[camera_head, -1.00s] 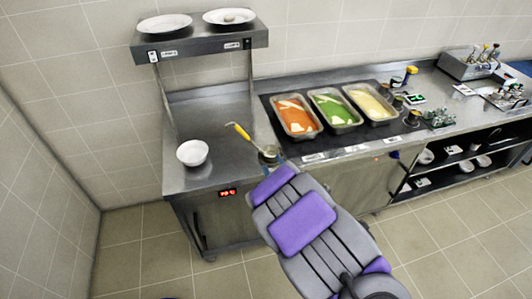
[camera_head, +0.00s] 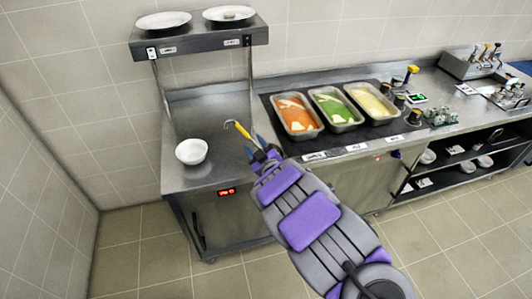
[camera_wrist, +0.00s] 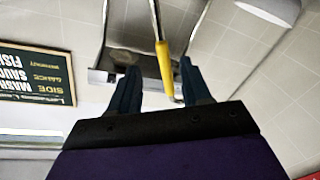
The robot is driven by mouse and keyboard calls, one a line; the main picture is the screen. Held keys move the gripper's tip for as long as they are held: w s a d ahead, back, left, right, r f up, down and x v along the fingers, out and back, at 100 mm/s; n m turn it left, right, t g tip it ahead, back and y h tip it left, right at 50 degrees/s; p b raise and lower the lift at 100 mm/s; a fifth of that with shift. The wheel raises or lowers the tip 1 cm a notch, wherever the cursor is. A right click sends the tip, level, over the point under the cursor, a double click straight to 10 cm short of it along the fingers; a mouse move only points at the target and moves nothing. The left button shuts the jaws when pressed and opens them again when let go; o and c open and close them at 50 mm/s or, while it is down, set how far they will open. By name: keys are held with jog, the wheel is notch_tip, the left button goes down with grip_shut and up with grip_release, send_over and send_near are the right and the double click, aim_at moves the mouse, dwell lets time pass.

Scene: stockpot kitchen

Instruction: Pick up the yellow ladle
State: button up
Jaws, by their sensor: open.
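The yellow ladle (camera_head: 243,131) shows over the steel counter, left of the food pans, its yellow handle slanting down toward my gripper and its metal hook end at the upper left. My gripper (camera_head: 255,146) is open at the near end of the visible handle. The ladle's lower part is hidden behind my gripper.
A white bowl (camera_head: 191,152) stands on the counter to the left. Pans of orange (camera_head: 297,115), green (camera_head: 336,107) and pale yellow food (camera_head: 370,102) lie to the right. A steel shelf (camera_head: 200,37) with two white plates rises behind. The counter between bowl and shelf is clear.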

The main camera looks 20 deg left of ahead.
aim_at(247, 137)
jog(key=shift+f+b+x, duration=0.15)
jog(key=shift+b+x, duration=0.35)
jog(key=shift+x, duration=1.15)
jog(key=shift+f+b+x, duration=0.15)
jog(key=shift+b+x, duration=0.3)
jog(key=shift+x, duration=1.2)
jog(key=shift+s+a, duration=0.15)
jog(key=shift+s, duration=0.05)
jog(key=shift+c, duration=0.3)
grip_shut()
